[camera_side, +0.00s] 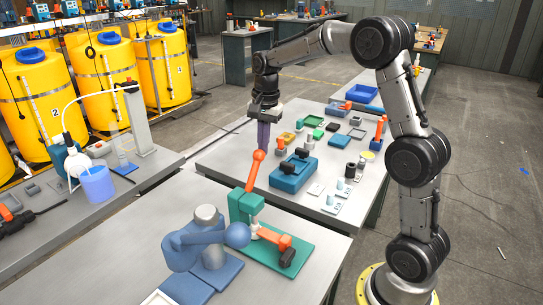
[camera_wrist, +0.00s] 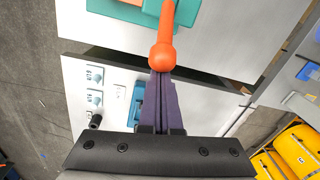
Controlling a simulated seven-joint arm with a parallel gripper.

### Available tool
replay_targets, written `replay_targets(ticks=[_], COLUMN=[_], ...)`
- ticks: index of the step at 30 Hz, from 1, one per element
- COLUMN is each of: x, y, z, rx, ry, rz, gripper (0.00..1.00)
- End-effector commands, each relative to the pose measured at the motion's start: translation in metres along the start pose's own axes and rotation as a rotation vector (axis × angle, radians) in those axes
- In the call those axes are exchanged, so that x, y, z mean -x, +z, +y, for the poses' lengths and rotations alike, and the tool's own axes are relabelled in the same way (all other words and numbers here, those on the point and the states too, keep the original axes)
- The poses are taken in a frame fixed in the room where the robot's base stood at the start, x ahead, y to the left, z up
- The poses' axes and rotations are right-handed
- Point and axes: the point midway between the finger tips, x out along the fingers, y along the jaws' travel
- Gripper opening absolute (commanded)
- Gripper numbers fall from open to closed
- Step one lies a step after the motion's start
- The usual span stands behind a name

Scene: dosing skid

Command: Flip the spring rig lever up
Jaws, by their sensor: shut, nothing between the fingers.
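The spring rig has a teal block (camera_side: 245,207) on a teal base plate (camera_side: 292,262) on the near bench. Its orange lever (camera_side: 252,175) rises steeply from the block and leans slightly right, with a round knob at its top. In the wrist view the lever (camera_wrist: 164,45) points toward my fingers. My gripper (camera_side: 263,149) has dark purple fingers pointing down, shut and empty, right at the knob. In the wrist view the fingertips (camera_wrist: 161,76) meet the knob's edge; I cannot tell whether they touch it.
A blue jointed device with a ball (camera_side: 237,235) stands beside the rig. An orange handle with a black end (camera_side: 274,240) lies low over the base plate. Behind, another bench holds a blue box (camera_side: 292,178) and several small parts. A gap separates the benches.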

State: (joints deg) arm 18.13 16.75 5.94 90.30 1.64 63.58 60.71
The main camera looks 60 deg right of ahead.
Motion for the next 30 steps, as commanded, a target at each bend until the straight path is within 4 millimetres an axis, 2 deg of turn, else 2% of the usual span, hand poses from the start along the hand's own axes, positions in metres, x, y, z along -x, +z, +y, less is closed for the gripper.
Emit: replay_targets(ticks=[6,16,30], x=[0.014,0.024,0.027], y=[0.026,0.055,0.071], z=[-0.006,-0.012,-0.015], rx=[0.025,0.036,0.028], ry=[0.036,0.081,0.081], rz=[0.198,0.437,0.438], gripper=[0.00,0.00,0.00])
